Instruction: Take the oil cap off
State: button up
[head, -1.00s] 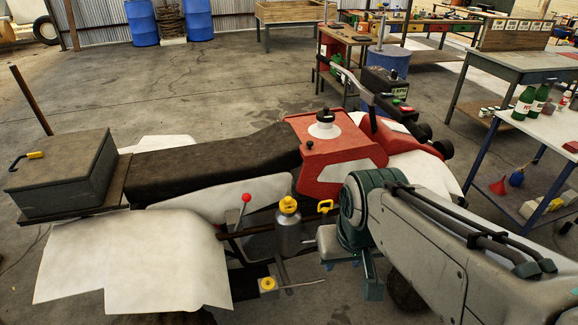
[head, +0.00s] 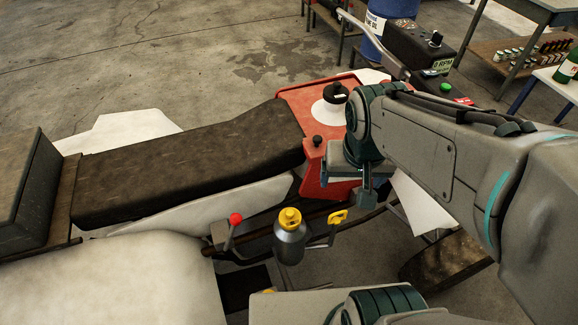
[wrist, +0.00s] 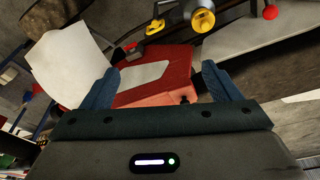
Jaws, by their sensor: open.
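A yellow cap (head: 290,218) sits on top of an upright grey canister (head: 290,243) at the near side of the vehicle. I take it to be the oil cap. It also shows in the wrist view at the top, right of centre (wrist: 203,20). A yellow handle (head: 337,217) stands just right of it. My gripper (wrist: 160,85) is open and empty, with the red tank body (wrist: 150,85) seen between and beyond its fingers. In the head view my gripper is right of the cap and apart from it, its fingers partly hidden.
A red-knobbed lever (head: 235,219) stands close left of the canister. A black cap on a white collar (head: 335,98) tops the red tank. The dark seat (head: 190,165) and white fenders (head: 110,270) lie left. Open concrete floor (head: 150,50) is behind the vehicle.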

jog(key=w+a+f+m+b, duration=0.1)
jog(key=w+a+f+m, duration=0.2)
jog(key=w+a+f, duration=0.5)
jog(key=m+g+b, duration=0.1)
jog(key=m+b, duration=0.1)
send_over(289, 213)
jog(key=f, duration=1.5)
jog(key=shift+s+d+f, duration=0.15)
jog(key=shift+s+d, duration=0.05)
jog(key=shift+w+a+f+b, duration=0.15)
jog(key=shift+f+b, duration=0.2)
jog(key=shift+f, duration=1.1)
jog(key=shift+w+f+b, duration=0.1)
jog(key=shift+f+b, duration=0.2)
jog(key=shift+f, duration=1.1)
jog(key=c, duration=1)
